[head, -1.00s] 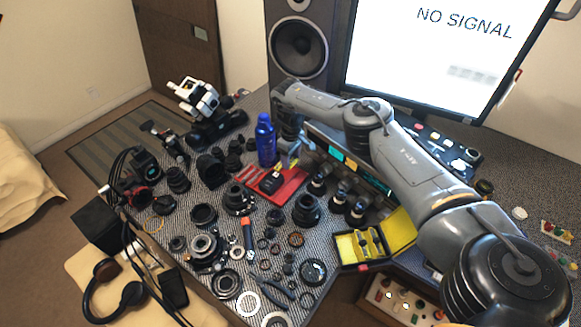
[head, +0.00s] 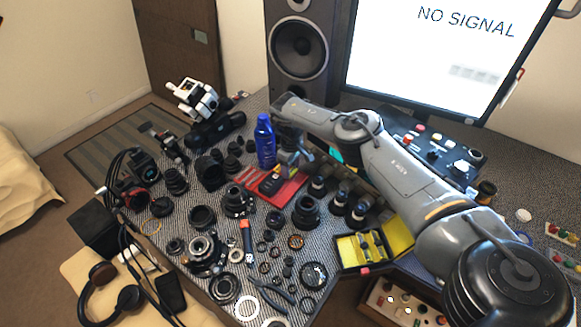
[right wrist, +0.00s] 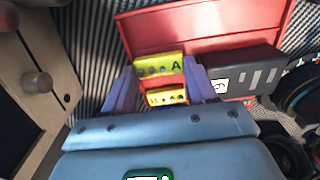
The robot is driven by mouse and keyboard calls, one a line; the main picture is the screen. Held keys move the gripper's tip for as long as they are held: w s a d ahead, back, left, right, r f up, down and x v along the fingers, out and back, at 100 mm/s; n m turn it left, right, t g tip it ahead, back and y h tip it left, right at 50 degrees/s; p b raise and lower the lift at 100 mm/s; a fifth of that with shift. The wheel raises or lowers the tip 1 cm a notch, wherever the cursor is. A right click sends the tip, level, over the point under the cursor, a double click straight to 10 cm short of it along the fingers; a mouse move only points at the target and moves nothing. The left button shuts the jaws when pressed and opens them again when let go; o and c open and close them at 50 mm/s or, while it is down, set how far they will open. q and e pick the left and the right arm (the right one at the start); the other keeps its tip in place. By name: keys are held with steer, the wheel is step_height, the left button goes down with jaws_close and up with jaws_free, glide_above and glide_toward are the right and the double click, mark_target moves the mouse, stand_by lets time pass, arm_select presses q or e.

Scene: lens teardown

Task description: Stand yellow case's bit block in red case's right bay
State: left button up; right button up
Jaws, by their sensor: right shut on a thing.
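My right gripper (right wrist: 162,88) is shut on a yellow bit block (right wrist: 158,66), with one finger on each side of it. The block has a dark letter A and a row of small bits or holes. It is in front of the open red case (right wrist: 215,30), beside a dark grey block (right wrist: 238,75). I cannot tell whether it touches the case floor. In the head view my right gripper (head: 291,160) is at the back right of the red case (head: 287,193). The yellow case (head: 399,236) lies open at the front right. My left gripper is not in view.
A blue spray can (head: 265,142) stands just behind the red case. Several black lens parts crowd the table, with upright lenses (head: 307,211) right of the red case. An orange-handled tool (head: 247,238) lies in front. The monitor (head: 430,55) stands behind my right arm.

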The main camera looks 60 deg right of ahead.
mark_target(291, 171)
steer(key=shift+f, duration=0.4)
steer(key=o, duration=0.8)
steer(key=shift+r, duration=0.1)
steer(key=shift+r+p, duration=0.35)
steer(key=shift+r, duration=0.25)
step_height(291, 171, up, 12)
steer(key=p, duration=0.3)
